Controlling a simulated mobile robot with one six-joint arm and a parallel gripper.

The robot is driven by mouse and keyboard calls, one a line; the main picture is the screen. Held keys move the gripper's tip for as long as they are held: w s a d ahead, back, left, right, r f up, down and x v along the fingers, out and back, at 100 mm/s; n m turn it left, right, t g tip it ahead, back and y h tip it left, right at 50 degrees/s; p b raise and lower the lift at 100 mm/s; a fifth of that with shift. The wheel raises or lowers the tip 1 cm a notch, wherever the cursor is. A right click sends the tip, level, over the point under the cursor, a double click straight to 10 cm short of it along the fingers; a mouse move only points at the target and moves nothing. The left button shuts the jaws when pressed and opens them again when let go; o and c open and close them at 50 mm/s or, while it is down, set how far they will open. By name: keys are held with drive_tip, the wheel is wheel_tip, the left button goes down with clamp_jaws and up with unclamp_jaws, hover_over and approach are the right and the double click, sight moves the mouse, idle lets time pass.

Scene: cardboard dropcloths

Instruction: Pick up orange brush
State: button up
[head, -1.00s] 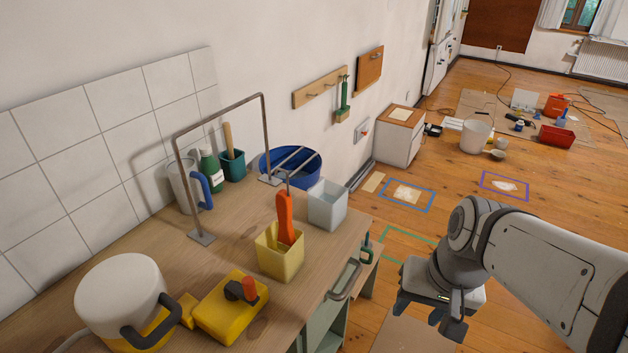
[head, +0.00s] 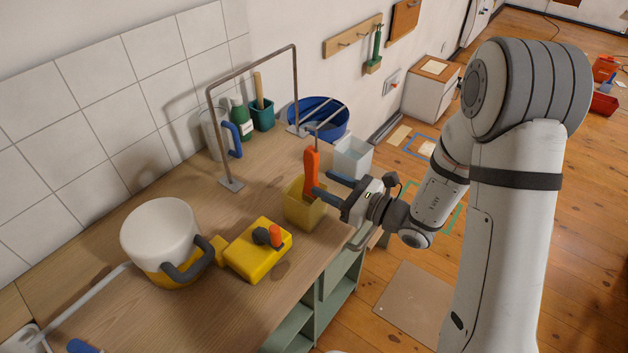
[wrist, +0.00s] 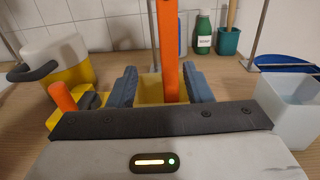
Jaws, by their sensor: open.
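The orange brush (head: 311,170) stands upright with its orange handle rising out of a yellow square container (head: 303,213) on the workbench. Its lower end is hidden inside the container. My gripper (head: 324,184) is open and level beside the handle, reaching in from the right. In the wrist view the brush handle (wrist: 168,45) shows between the two blue-grey fingers (wrist: 161,86), closer to the right finger. The yellow container (wrist: 151,88) shows just behind the fingers. I cannot tell whether a finger touches the handle.
A white translucent tub (head: 352,157) stands close beyond my gripper. A metal frame (head: 212,125) rises behind the yellow container. A yellow box with an orange knob (head: 258,250) and a white-and-yellow pot (head: 160,235) stand on the bench (head: 215,315) to the left.

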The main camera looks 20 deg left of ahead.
sight(305, 169)
drive_tip(key=p+x, duration=0.1)
drive_tip(key=x, duration=0.3)
drive_tip(key=w+p+x, duration=0.1)
drive_tip(key=x, duration=0.2)
drive_tip(key=shift+w+a+r+p, duration=0.1)
drive_tip(key=shift+w+a+p, duration=0.1)
drive_tip(key=shift+p, duration=0.15)
drive_tip(key=shift+c, duration=0.2)
clamp_jaws()
